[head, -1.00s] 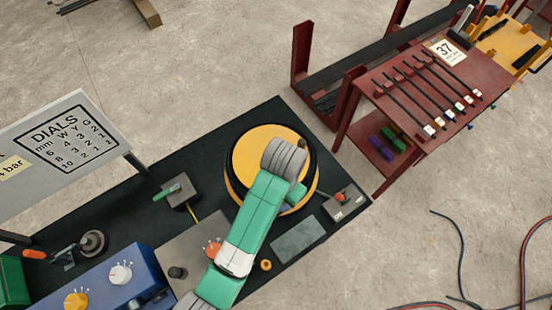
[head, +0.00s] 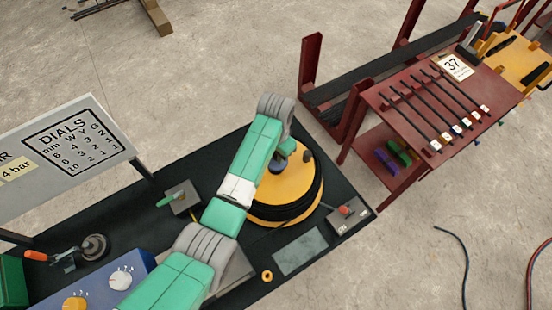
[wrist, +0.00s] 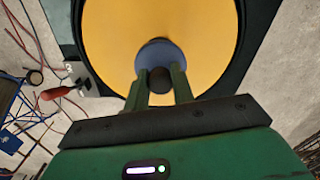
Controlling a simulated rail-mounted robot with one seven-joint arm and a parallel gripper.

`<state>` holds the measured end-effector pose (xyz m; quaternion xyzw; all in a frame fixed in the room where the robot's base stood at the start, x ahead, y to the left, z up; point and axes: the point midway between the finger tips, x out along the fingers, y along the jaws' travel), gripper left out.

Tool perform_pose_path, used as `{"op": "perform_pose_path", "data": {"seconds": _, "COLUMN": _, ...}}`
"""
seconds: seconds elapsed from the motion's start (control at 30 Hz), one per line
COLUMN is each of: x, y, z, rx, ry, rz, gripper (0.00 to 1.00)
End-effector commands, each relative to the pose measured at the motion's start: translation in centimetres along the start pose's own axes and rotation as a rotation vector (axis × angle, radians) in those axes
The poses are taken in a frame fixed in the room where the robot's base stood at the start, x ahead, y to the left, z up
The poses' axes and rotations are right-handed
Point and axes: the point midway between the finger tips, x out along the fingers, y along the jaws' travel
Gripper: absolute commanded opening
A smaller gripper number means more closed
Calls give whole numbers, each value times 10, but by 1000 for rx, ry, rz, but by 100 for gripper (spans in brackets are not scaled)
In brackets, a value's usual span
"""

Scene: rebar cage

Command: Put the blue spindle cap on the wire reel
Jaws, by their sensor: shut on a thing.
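The wire reel (head: 297,188) has a yellow round top face and dark windings, and stands on the dark bench. Its yellow face fills the upper part of the wrist view (wrist: 112,35). The blue spindle cap (wrist: 158,52) is a blue disc with a dark knob. My gripper (wrist: 160,78) is shut on that knob, with one green finger on each side. In the head view, the blue cap (head: 276,165) shows beside my arm, near the middle of the yellow face. The spindle is hidden, and I cannot tell whether the cap touches the reel.
A grey switch box (head: 346,215) with a red lever stands right of the reel. A grey plate (head: 300,252) and a small orange ring (head: 267,275) lie in front. A small box with a green lever (head: 178,197) stands left. A dark red rack (head: 420,105) is beyond the bench.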

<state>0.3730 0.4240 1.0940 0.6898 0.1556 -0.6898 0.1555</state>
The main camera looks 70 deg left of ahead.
Motion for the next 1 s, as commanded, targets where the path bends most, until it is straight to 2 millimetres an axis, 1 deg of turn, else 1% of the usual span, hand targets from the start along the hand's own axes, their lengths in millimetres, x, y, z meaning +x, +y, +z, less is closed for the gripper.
{"op": "perform_pose_path", "data": {"seconds": 0.07, "x": 0, "y": 0, "z": -1, "rx": 0, "ry": 0, "rz": 0, "gripper": 0}}
{"op": "perform_pose_path", "data": {"seconds": 0.1, "x": 4, "y": 0, "z": 0, "rx": 0, "ry": -1, "rz": 0, "gripper": 0}}
{"op": "perform_pose_path", "data": {"seconds": 0.2, "x": 21, "y": 0, "z": 1, "rx": 0, "ry": -3, "rz": 0, "gripper": 0}}
{"op": "perform_pose_path", "data": {"seconds": 0.3, "x": 33, "y": 0, "z": 0, "rx": 0, "ry": -1, "rz": 0, "gripper": 0}}
{"op": "perform_pose_path", "data": {"seconds": 0.67, "x": 39, "y": 0, "z": 0, "rx": 0, "ry": 0, "rz": 0, "gripper": 0}}
{"op": "perform_pose_path", "data": {"seconds": 0.7, "x": 38, "y": 0, "z": 0, "rx": 0, "ry": 0, "rz": 0, "gripper": 30}}
{"op": "perform_pose_path", "data": {"seconds": 0.77, "x": 38, "y": 0, "z": 0, "rx": 0, "ry": 0, "rz": 0, "gripper": 42}}
{"op": "perform_pose_path", "data": {"seconds": 0.8, "x": 38, "y": 0, "z": 0, "rx": 0, "ry": 0, "rz": 0, "gripper": 46}}
{"op": "perform_pose_path", "data": {"seconds": 1.0, "x": 38, "y": 0, "z": 0, "rx": 0, "ry": 0, "rz": 0, "gripper": 46}}
